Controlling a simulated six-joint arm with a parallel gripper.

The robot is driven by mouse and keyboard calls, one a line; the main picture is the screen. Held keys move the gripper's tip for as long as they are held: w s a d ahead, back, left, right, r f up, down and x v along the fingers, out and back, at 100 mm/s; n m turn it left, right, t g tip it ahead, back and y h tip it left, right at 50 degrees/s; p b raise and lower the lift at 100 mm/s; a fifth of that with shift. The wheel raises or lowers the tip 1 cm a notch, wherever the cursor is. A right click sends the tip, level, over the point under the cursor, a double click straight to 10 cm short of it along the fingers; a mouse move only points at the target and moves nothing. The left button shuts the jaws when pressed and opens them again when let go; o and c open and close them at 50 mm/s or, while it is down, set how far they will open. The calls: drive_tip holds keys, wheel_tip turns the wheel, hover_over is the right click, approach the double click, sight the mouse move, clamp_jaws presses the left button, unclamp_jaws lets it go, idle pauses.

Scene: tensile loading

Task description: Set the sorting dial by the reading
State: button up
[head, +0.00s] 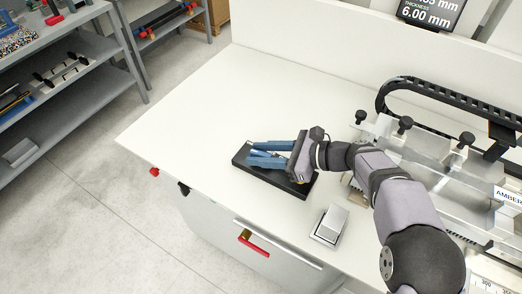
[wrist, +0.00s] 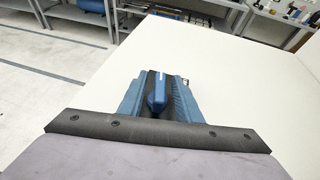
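My gripper (head: 257,154) is over a low black base (head: 300,190) on the white bench, its two blue fingers spread apart. In the wrist view, a blue knob-like piece with a white line (wrist: 158,90) lies between the fingers (wrist: 157,100), with dark gaps on both sides. I cannot tell whether any finger touches it. Dial marks are hidden or too small to read. The display (head: 432,14) is cut off at the top; it shows a value ending in "mm" and "THICKNESS 6.00 mm".
A small silver block (head: 330,224) stands near the bench's front edge. A metal machine with black knobs (head: 405,124), a cable chain (head: 440,88) and an "AMBER" label (head: 508,195) fills the right. The bench behind and left of the base is clear. Grey shelves (head: 85,85) stand beyond.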

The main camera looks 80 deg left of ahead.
drive_tip(key=shift+c, duration=0.3)
clamp_jaws()
